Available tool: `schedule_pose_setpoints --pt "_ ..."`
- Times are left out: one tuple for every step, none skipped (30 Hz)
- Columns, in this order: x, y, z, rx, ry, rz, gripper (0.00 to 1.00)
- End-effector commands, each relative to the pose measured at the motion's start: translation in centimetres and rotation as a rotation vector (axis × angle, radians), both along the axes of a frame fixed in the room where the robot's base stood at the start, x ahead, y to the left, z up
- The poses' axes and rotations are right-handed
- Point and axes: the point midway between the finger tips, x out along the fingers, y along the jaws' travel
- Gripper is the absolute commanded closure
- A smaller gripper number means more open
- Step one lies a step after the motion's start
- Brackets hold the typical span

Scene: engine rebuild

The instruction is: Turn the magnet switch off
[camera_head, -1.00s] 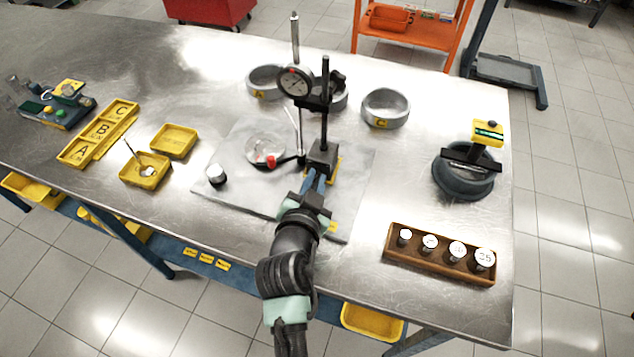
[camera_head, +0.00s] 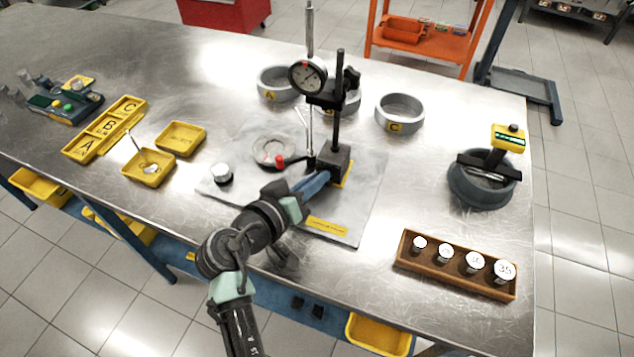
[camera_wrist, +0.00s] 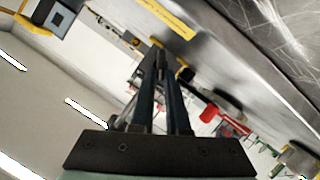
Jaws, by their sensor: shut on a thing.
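The dial-indicator stand has a black magnetic base block (camera_head: 336,160) with a yellow lower edge. It stands upright on the grey mat (camera_head: 352,222), carrying a post and a round dial gauge (camera_head: 307,76). In the wrist view my gripper (camera_wrist: 160,65) is closed on a small dark part, seemingly the magnet switch. The fingers mostly hide the switch, so its setting cannot be read.
Metal rings (camera_head: 400,113) stand behind the mat. A wooden rack (camera_head: 456,264) of weights is at the front right, beside a dark ring with a yellow-topped gauge (camera_head: 508,138). A small silver cylinder (camera_head: 222,173) and yellow trays (camera_head: 181,138) are to the left.

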Motion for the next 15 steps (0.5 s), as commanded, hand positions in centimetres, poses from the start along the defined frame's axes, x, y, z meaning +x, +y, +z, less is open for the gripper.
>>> schedule_pose_setpoints --pt "0.08 0.04 -0.21 -0.034 0.01 -0.001 1.0" --pt "0.09 0.08 -0.22 -0.052 0.016 -0.001 1.0" --pt "0.1 0.13 -0.27 -0.077 0.025 0.0 1.0" --pt "0.1 0.14 -0.3 -0.095 0.03 -0.001 1.0" --pt "0.09 0.17 -0.34 -0.111 0.037 -0.001 1.0" --pt "0.1 0.21 -0.35 -0.131 0.044 -0.001 1.0" --pt "0.11 0.23 -0.34 -0.145 0.047 -0.001 1.0" --pt "0.12 0.26 -0.33 -0.158 0.051 -0.001 1.0" --pt "0.14 0.29 -0.34 -0.173 0.056 0.0 1.0" --pt "0.14 0.3 -0.36 -0.184 0.061 -0.001 1.0" --pt "0.14 0.31 -0.37 -0.193 0.063 -0.001 1.0" --pt "0.14 0.31 -0.37 -0.204 0.067 -0.002 1.0" --pt "0.14 0.31 -0.37 -0.211 0.069 -0.002 1.0" --pt "0.14 0.31 -0.37 -0.218 0.071 -0.002 1.0" --pt "0.14 0.31 -0.37 -0.224 0.074 -0.002 1.0"
